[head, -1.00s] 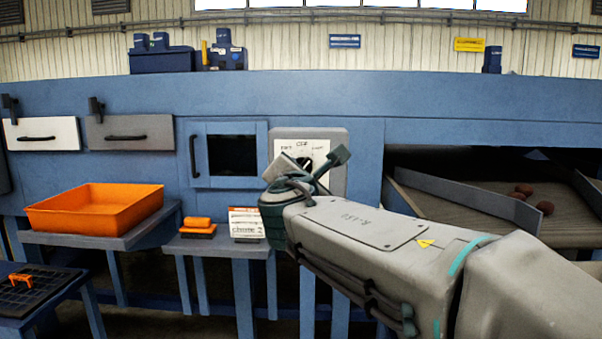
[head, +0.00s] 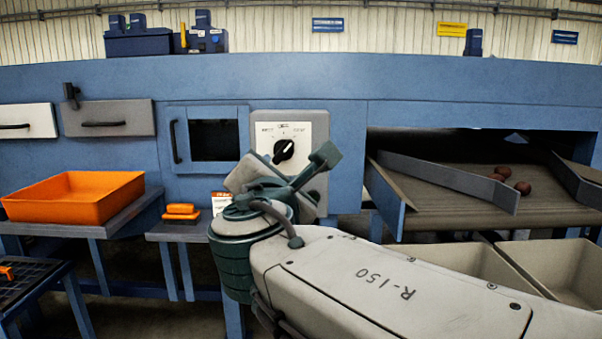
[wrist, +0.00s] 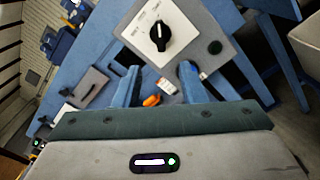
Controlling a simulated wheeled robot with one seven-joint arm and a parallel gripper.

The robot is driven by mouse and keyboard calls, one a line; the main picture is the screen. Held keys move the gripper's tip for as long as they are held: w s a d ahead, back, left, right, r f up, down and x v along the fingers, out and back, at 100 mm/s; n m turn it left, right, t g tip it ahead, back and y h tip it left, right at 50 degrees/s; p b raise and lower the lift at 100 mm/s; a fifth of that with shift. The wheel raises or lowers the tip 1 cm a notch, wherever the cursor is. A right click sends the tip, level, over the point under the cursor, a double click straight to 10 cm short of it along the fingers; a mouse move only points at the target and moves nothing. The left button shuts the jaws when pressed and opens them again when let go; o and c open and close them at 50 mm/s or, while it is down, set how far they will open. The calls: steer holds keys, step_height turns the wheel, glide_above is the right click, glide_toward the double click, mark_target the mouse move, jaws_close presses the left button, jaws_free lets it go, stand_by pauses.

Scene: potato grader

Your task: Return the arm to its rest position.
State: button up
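My grey arm (head: 390,285), marked R-150, reaches in from the lower right of the head view, with its dark green wrist (head: 250,225) in front of the machine. In the wrist view my gripper (wrist: 160,76) shows two blue-grey fingers standing apart, with nothing held between them. In the head view the fingers are partly hidden by the wrist. The black rotary knob (head: 284,151) on its white plate is in full view just above the wrist; it also shows in the wrist view (wrist: 159,36), beyond the fingers and apart from them.
An orange tray (head: 75,200) stands on a shelf at the left. An orange block (head: 180,212) lies on a small stand left of my wrist. At the right are a conveyor (head: 450,210) with several potatoes (head: 508,180) and beige bins (head: 560,265) below it.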

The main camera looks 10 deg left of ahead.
steer(key=shift+d, duration=0.1)
steer(key=w+d+f+m+g+h+p, duration=0.1)
steer(key=d+f+m+g+h+p, duration=0.25)
steer(key=d+m, duration=0.55)
steer(key=w+d+f+m+g+h+p, duration=0.1)
steer(key=d+f+m+g+h+p, duration=0.3)
steer(key=d, duration=0.8)
steer(key=s+d+f+m+g+y+p, duration=0.1)
steer(key=s+d+f+m+g+p, duration=0.2)
steer(key=s+m, duration=0.4)
steer(key=s+d+f+m+g+y+p, duration=0.2)
steer(key=s+d+f+m+g+p, duration=0.2)
steer(key=m, duration=0.6)
steer(key=s+d+f+p, duration=0.2)
steer(key=s, duration=0.1)
steer(key=shift+d+f+m, duration=0.15)
steer(key=shift+d+m, duration=0.1)
steer(key=shift+m, duration=0.15)
